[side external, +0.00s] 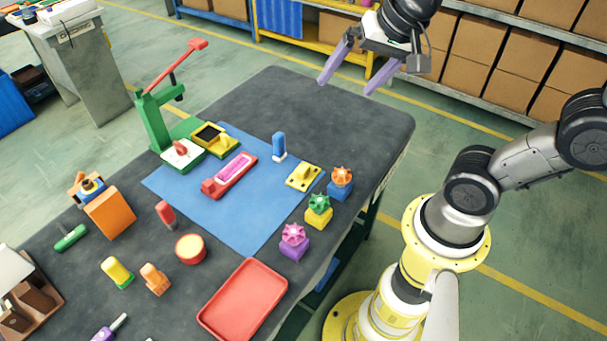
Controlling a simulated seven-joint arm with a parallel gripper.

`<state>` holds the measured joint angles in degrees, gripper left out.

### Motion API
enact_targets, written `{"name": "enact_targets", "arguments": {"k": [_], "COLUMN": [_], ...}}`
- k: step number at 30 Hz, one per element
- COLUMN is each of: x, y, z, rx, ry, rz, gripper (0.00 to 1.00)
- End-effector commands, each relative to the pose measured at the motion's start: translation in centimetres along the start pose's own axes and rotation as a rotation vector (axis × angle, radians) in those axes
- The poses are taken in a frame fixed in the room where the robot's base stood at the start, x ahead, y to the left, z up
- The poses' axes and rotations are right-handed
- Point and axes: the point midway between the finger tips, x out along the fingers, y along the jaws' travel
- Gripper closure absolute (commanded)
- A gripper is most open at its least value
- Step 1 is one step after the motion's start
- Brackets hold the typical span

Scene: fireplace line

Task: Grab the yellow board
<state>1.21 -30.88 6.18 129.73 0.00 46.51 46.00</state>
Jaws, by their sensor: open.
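A flat yellow board (297,182) with a raised yellow knob lies on the right part of the blue mat (250,225). A second yellow piece (229,150), with a dark inset and a yellow knob, lies at the mat's upper left beside the green press. I cannot tell from the picture alone which one the task names. My gripper (346,87) is open and empty, with its two purple fingers spread. It is above the far edge of the dark table, well apart from both yellow pieces.
A blue upright block (278,146) stands near the yellow board. Blocks with orange, green and purple star knobs (293,241) line the mat's right side. A red-framed piece (229,176), green press (152,122) and red tray (243,300) are nearby. The table's far right is clear.

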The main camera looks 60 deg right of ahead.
Motion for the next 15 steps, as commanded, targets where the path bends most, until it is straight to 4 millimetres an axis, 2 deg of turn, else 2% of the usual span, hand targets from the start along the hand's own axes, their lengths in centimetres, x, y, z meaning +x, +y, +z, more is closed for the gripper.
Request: {"name": "enact_targets", "arguments": {"k": [3,7,12,15], "x": [4.0,9.1,16.3,19.6], "y": [-1.7,-2.5,-1.7,-0.5], "z": [-2.6,-4.6,-5.6,-5.3], "rx": [0.24,0.46,0.636,0.658], "ry": [-0.045,-0.082,-0.129,-0.161], "rz": [0.074,0.165,0.301,0.37], "gripper": [0.0,0.0,0.0,0.0]}}
